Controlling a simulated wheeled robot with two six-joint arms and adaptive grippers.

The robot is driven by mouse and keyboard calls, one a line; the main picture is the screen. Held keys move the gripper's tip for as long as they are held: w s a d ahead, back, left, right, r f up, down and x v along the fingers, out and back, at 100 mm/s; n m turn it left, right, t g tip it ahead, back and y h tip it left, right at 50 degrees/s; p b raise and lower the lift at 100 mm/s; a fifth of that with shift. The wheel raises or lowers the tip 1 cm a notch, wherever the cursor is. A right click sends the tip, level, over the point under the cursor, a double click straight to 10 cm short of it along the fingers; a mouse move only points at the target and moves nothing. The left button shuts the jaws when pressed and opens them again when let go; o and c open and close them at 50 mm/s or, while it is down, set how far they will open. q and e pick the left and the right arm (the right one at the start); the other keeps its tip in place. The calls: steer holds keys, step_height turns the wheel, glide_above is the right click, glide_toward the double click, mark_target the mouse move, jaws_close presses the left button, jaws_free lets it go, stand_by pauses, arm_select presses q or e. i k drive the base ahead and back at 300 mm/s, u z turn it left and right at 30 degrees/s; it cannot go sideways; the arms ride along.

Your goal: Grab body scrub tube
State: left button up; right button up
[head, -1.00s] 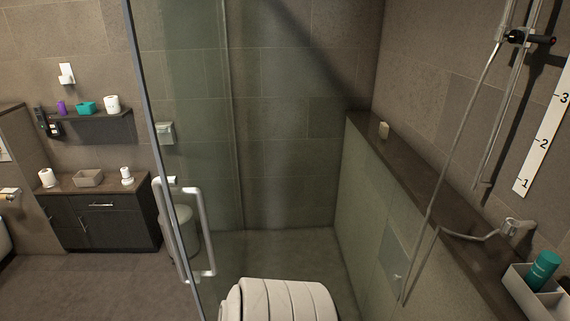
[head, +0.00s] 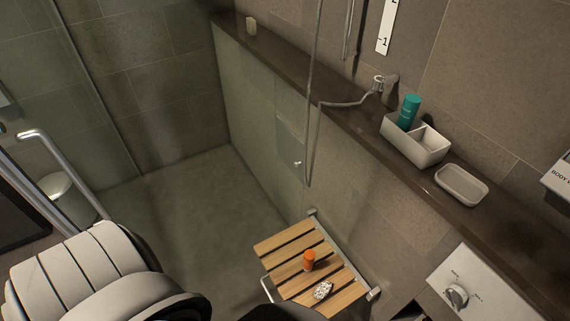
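A teal cylindrical container (head: 409,112) stands upright in the left compartment of a light two-part caddy (head: 428,152) on the dark ledge. A small orange container (head: 309,260) stands upright on the slatted wooden shower seat (head: 285,244). No label is readable on either, so I cannot tell which, if either, is the body scrub tube. A white segmented arm link of mine fills the lower left. Neither of my grippers shows.
A pale soap dish (head: 461,184) sits on the ledge (head: 345,97) right of the caddy. A speckled oval object (head: 323,290) lies on the seat. A hose hangs before the ledge. The shower floor (head: 190,215) is clear.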

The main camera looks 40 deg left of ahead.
mark_target(309, 255)
steer(key=u, duration=0.05)
steer(key=k, duration=0.35)
steer(key=u, duration=0.7)
steer(key=i, duration=0.5)
steer(key=z, duration=0.95)
steer(key=k, duration=0.7)
steer(key=z, duration=0.55)
